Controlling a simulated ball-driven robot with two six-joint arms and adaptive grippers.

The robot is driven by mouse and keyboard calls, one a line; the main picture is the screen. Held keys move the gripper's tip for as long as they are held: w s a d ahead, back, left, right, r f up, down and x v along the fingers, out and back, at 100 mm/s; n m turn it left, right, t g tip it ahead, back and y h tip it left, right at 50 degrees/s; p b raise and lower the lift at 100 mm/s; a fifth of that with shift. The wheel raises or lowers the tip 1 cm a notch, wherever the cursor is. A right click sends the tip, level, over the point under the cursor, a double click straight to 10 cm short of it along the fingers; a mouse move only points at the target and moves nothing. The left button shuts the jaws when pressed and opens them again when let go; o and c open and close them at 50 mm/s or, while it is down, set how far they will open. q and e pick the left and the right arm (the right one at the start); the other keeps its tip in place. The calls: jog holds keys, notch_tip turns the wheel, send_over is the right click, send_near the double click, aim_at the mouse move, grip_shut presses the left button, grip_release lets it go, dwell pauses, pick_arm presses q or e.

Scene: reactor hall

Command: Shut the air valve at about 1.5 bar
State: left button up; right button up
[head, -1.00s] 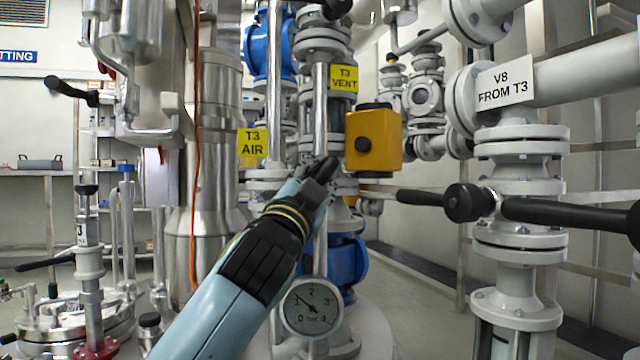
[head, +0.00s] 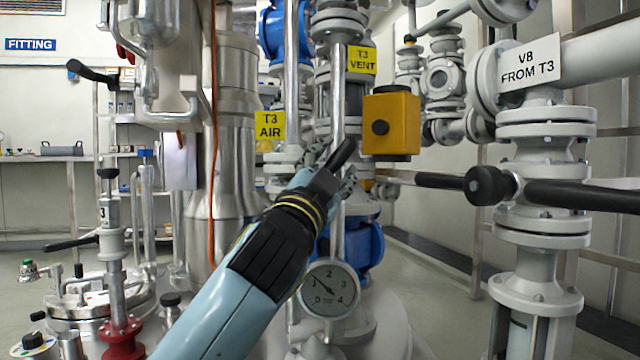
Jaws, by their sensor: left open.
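The yellow T3 AIR label (head: 270,125) hangs on the piping left of centre. The air valve's handle I cannot make out; my left gripper and the pipes cover that area. My left gripper (head: 335,170) is at the pipes right of and below this label, its jaws open; a dark finger points up and right. I cannot tell whether it touches anything. The round pressure gauge (head: 328,290) sits below the gripper, marked 0 to 4 bar. Its needle points up and left, roughly between 1 and 2. My right gripper is out of view.
A yellow box (head: 391,122) stands close right of the gripper, beside the T3 VENT label (head: 362,60). The V8 valve (head: 487,186) has long black levers reaching left and right. An orange cable (head: 212,150) hangs at left. A flanged vessel lid (head: 85,305) is at lower left.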

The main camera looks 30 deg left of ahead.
pick_arm(q)
jog(key=v, duration=1)
dwell(1.8)
pick_arm(e)
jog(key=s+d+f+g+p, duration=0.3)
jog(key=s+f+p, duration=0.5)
jog(key=p, duration=0.9)
pick_arm(q)
notch_tip(320, 180, up, 8)
jog(key=n+g+h+p, duration=0.1)
jog(key=g+p, duration=0.3)
jog(key=p, duration=0.1)
jog(key=shift+n+g+h, duration=0.4)
jog(key=shift+g, duration=0.1)
jog(key=w+p, duration=0.1)
jog(key=w, duration=0.2)
jog(key=w+a+f+p, duration=0.1)
jog(key=w+p, duration=0.1)
jog(key=w, duration=0.2)
jog(key=w+f+p, duration=0.1)
jog(key=w+p, duration=0.1)
jog(key=w, duration=0.2)
jog(key=shift+a, duration=0.2)
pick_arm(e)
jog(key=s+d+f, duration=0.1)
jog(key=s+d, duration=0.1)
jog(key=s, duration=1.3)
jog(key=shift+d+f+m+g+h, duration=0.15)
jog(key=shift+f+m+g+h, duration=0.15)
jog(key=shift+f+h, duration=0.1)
